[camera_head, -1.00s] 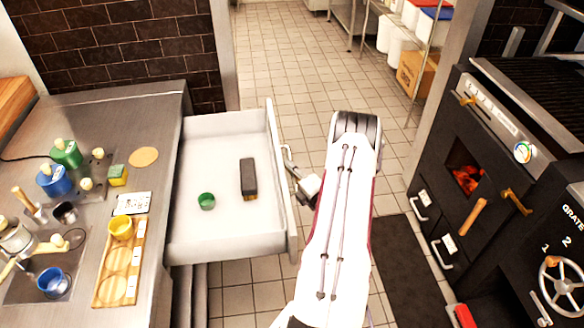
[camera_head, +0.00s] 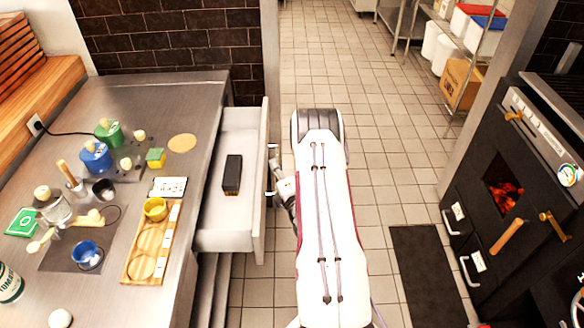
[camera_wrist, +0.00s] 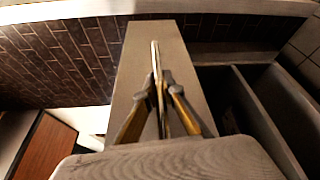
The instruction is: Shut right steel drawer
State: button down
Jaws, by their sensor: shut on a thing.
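The steel drawer (camera_head: 240,133) juts from the counter's right side, partly open, with its front panel (camera_head: 261,190) facing right. A dark block (camera_head: 232,175) lies inside it. The drawer's bar handle (camera_head: 272,160) is on the outer face. My gripper (camera_head: 276,184) is at that handle, partly hidden by my arm. In the wrist view my gripper's fingers (camera_wrist: 162,88) are shut on the handle bar (camera_wrist: 155,58), in front of the drawer's front panel (camera_wrist: 190,55).
The counter (camera_head: 180,100) holds cups, a yellow bowl (camera_head: 155,208) on a wooden board (camera_head: 140,262) and several small items. Tiled floor (camera_head: 375,150) is open to the right. A black oven (camera_head: 500,185) stands at the far right, near a dark mat (camera_head: 428,265).

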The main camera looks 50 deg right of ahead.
jog(key=w+a, duration=1.2)
jog(key=w, duration=0.1)
jog(key=shift+a+r, duration=0.25)
jog(key=shift+a, duration=0.15)
jog(key=c, duration=2.1)
grip_release()
jog(key=shift+c, duration=0.2)
jog(key=shift+f, duration=0.1)
jog(key=shift+s, duration=0.15)
jog(key=shift+s, duration=0.1)
send_over(232, 206)
jog(key=shift+r, duration=0.45)
jog(key=shift+f, duration=0.1)
